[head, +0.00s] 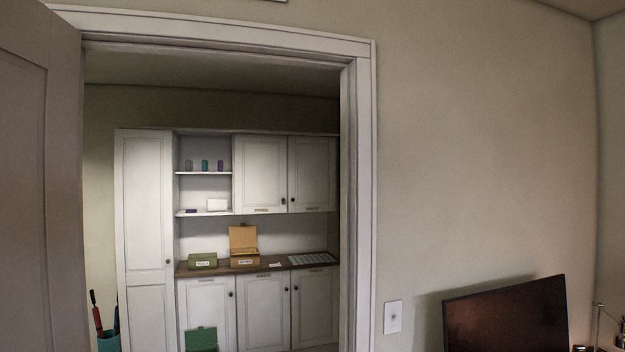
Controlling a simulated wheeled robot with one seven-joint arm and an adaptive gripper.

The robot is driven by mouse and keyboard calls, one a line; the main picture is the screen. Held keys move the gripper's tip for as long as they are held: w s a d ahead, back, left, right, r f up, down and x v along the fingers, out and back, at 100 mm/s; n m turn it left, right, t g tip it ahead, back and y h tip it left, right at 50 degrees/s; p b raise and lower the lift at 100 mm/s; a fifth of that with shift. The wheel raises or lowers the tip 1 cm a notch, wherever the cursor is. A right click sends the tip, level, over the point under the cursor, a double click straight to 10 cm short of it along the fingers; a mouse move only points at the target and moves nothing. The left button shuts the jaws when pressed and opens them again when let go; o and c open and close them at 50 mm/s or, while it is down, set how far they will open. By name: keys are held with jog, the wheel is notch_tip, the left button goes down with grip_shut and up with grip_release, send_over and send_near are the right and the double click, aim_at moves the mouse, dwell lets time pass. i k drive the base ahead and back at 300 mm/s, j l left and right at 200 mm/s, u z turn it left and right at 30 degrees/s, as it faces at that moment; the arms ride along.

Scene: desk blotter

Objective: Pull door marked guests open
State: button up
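Through a doorway I see a white cabinet wall in the head view. It has two upper doors, a left one (260,173) and a right one (315,175), and lower doors: left (208,303), middle (263,312) and right (314,307). A tall door (145,210) stands at the left end. All these doors look shut. The upper and lower doors carry small label plates, too small to read, so I cannot tell which is marked guests. Dark round knobs show on the doors. My gripper is not in view.
An open room door (40,180) stands at the left, beside the white door frame (363,200). The counter holds a green box (202,261), an open tan box (244,262) and a tray (312,258). Another green box (201,339) is low before the left lower door. A monitor (507,318) is at right.

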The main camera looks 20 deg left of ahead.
aim_at(311, 160)
jog(key=i+j+u, duration=0.2)
jog(key=j, duration=0.3)
jog(key=i+j+u, duration=0.25)
jog(key=i+j, duration=0.15)
jog(key=i+j+u, duration=0.25)
jog(key=i, duration=0.4)
jog(key=i+j+u, duration=0.25)
jog(key=i, duration=0.4)
jog(key=i+j+u, duration=0.25)
jog(key=i, duration=0.45)
jog(key=i+z, duration=0.2)
jog(key=i, duration=0.5)
jog(key=i+z, duration=0.2)
jog(key=i, duration=0.5)
jog(key=i+j+z, duration=0.2)
jog(key=i, duration=0.45)
